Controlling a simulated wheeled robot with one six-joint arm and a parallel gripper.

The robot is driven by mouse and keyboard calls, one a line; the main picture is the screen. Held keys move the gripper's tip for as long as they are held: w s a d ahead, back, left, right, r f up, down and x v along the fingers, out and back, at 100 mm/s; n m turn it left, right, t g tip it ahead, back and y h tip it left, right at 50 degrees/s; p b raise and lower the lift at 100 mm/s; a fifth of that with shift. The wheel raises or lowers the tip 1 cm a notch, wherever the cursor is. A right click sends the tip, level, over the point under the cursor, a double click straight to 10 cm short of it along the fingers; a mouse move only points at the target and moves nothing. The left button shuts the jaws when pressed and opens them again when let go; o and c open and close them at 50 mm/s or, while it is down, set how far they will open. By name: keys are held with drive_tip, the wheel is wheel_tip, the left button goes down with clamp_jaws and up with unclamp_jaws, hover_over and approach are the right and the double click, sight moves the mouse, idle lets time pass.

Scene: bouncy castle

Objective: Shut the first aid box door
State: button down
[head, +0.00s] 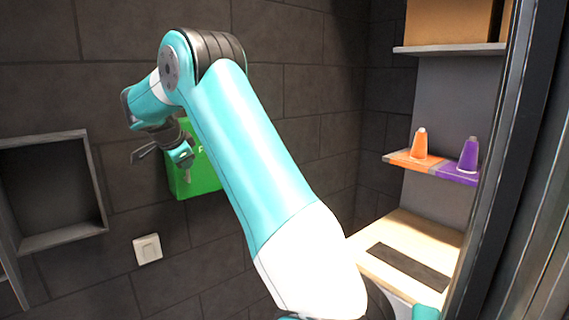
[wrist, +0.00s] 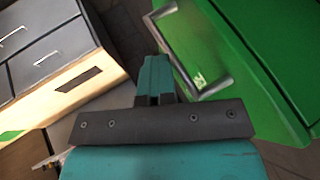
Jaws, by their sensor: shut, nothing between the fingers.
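The green first aid box (head: 203,175) hangs on the dark tiled wall in the head view, partly hidden behind my arm and gripper. In the wrist view its green surfaces (wrist: 262,62) fill the upper right, with a grey bar handle (wrist: 222,86) on the darker green face. I cannot tell how far the door stands open. My gripper (head: 182,157) is in front of the box's left part. In the wrist view my gripper's teal fingers (wrist: 156,72) are shut and empty, just left of the handle. I cannot tell whether they touch it.
An open grey wall shelf (head: 52,190) is left of the box, and a white switch (head: 147,249) is below. On the right, an orange cone-shaped bottle (head: 420,145) and a purple one (head: 468,155) stand on a shelf. A drawer cabinet (wrist: 45,50) shows in the wrist view.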

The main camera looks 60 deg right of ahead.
drive_tip(key=shift+w+a+r, duration=0.15)
drive_tip(key=shift+w+a, duration=0.05)
drive_tip(key=shift+w, duration=0.15)
drive_tip(key=shift+s+a+f+b, duration=0.2)
drive_tip(key=shift+s+b, duration=0.05)
drive_tip(key=shift+b, duration=0.25)
drive_tip(key=s+f+b+v, duration=0.1)
drive_tip(key=s+b+v, duration=0.1)
drive_tip(key=v, duration=0.9)
drive_tip(key=shift+s+a+r+b, duration=0.2)
drive_tip(key=shift+s+a+b, duration=0.15)
drive_tip(key=shift+a+b, duration=0.25)
